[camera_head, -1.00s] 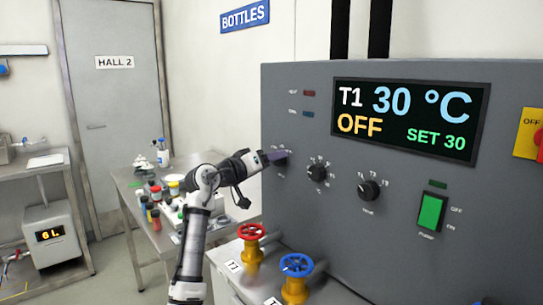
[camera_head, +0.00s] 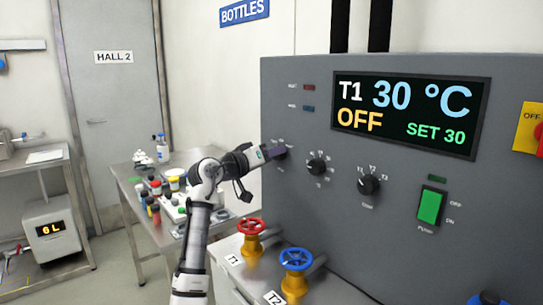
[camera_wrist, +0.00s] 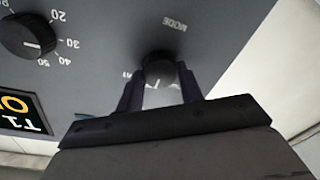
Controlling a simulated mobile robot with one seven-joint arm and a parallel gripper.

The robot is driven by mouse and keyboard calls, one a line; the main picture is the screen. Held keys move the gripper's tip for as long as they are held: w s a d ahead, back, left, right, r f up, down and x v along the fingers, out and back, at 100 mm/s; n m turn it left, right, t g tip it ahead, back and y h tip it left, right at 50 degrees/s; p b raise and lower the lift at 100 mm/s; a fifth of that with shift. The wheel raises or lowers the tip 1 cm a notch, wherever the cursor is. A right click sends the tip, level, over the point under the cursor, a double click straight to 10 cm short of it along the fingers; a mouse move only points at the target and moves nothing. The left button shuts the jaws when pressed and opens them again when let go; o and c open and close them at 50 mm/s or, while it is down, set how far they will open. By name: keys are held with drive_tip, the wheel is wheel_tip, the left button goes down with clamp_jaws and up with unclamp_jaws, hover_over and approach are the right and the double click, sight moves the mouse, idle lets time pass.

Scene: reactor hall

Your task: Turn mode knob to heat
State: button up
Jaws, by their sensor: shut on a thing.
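The mode knob (camera_wrist: 158,70) is a small black dial with a white pointer line, under the word MODE in the wrist view. My gripper (camera_wrist: 160,92) has one finger on each side of the knob and is shut on it. In the head view my gripper (camera_head: 274,153) reaches the left end of the grey control panel (camera_head: 330,200), and it mostly covers the knob (camera_head: 281,154). The display (camera_head: 405,115) reads T1 30 °C, OFF and SET 30. The labels around the knob are mostly hidden.
A temperature knob (camera_head: 317,167) and a selector knob (camera_head: 369,184) sit right of my gripper. A green switch (camera_head: 431,206) is further right. A red valve (camera_head: 251,228) and a blue valve (camera_head: 296,261) stand below the panel. A bottle-covered table (camera_head: 150,215) is behind my arm.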

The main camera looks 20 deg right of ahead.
drive_tip(key=shift+f, duration=0.1)
drive_tip(key=m+h+b, duration=0.1)
drive_tip(key=m+b, duration=0.4)
drive_tip(key=m, duration=0.4)
drive_tip(key=shift+m, duration=0.4)
idle(0.4)
drive_tip(key=o, duration=1)
drive_tip(key=shift+b, duration=0.3)
drive_tip(key=b+v, duration=0.3)
drive_tip(key=v, duration=1)
drive_tip(key=shift+s+a, duration=0.2)
drive_tip(key=shift+a, duration=0.15)
drive_tip(key=shift+a, duration=0.1)
